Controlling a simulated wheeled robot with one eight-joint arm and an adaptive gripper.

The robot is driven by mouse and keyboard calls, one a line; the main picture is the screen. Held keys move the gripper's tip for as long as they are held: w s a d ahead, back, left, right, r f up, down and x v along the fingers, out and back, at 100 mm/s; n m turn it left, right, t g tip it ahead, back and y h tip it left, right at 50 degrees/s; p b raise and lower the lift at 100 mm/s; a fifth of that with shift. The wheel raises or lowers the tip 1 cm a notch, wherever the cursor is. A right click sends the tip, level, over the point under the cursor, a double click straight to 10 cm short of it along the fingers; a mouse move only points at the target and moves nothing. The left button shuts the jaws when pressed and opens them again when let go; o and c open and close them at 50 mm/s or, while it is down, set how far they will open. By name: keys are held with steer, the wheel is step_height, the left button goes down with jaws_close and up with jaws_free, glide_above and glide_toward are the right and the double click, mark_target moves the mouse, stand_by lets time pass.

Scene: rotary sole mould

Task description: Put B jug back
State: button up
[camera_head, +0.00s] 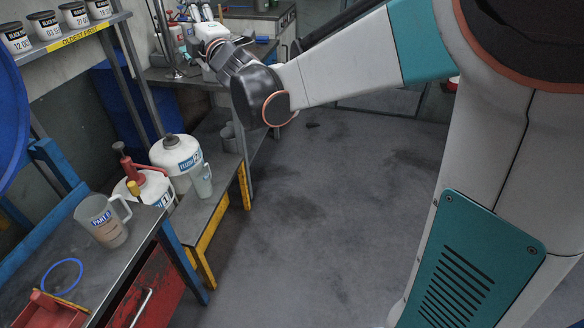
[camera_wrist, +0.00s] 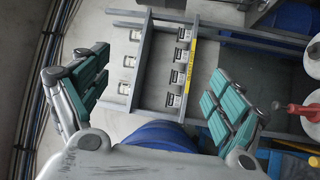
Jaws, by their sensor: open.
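A grey, translucent jug marked PART B (camera_head: 103,220) stands upright on the dark bench top at the left of the head view, its handle to the right. A second, similar jug (camera_head: 202,182) stands farther back, beside the white containers; its label is not readable. My gripper (camera_wrist: 158,92) is open and empty, its teal-padded fingers spread wide in the wrist view. In the head view my arm reaches to the upper left, well beyond the PART B jug; the fingertips are hard to make out there. I cannot pick out either jug in the wrist view.
A blue ring (camera_head: 62,278) and a red tray (camera_head: 48,312) lie on the bench near the PART B jug. White containers (camera_head: 178,155), one with a red pump (camera_head: 130,168), stand behind it. A shelf (camera_head: 75,38) holds several tins.

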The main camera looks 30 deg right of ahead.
steer(key=s+d+f+m+g+h, duration=0.35)
steer(key=s+d+m, duration=0.25)
steer(key=s+m, duration=0.3)
steer(key=s+f+m+g, duration=0.4)
steer(key=s+f, duration=0.5)
steer(key=s, duration=0.6)
steer(key=s+f+m+g, duration=0.5)
steer(key=s+f, duration=0.5)
steer(key=s, duration=0.5)
steer(key=shift+d+m, duration=0.2)
steer(key=shift+m, duration=0.1)
